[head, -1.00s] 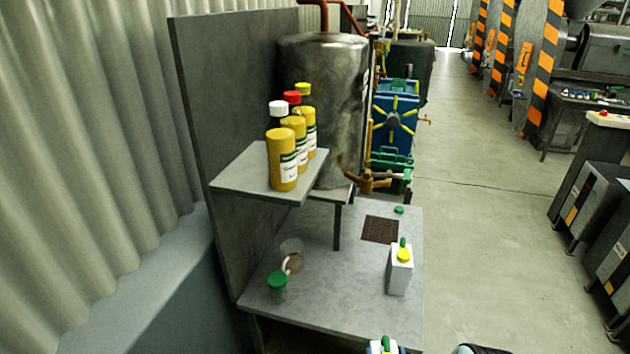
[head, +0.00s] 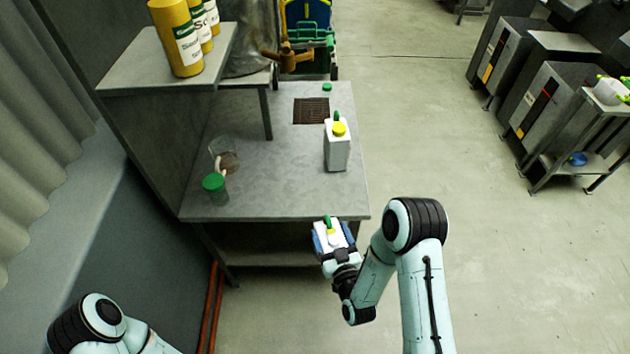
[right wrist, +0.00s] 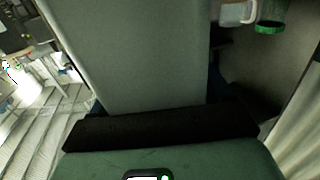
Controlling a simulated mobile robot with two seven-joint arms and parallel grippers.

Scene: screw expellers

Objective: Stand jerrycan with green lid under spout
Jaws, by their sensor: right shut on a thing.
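My right gripper (head: 334,244) is shut on a white jerrycan (head: 328,231) with a green part on top, held in front of the table's near edge. Its lid is too small to make out surely. In the right wrist view a pale flat side, likely this jerrycan (right wrist: 135,50), fills the middle. Another white jerrycan (head: 337,153) with a yellow lid and a green part stands upright on the table. The brass spout (head: 288,56) juts out at the back, near a dark grate (head: 311,111) in the tabletop. My left gripper is out of view.
The grey table (head: 275,185) has a green-lidded jar (head: 215,189) and a clear beaker (head: 223,154) at left. A shelf (head: 165,60) with yellow bottles (head: 177,38) overhangs the left. The front middle is clear.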

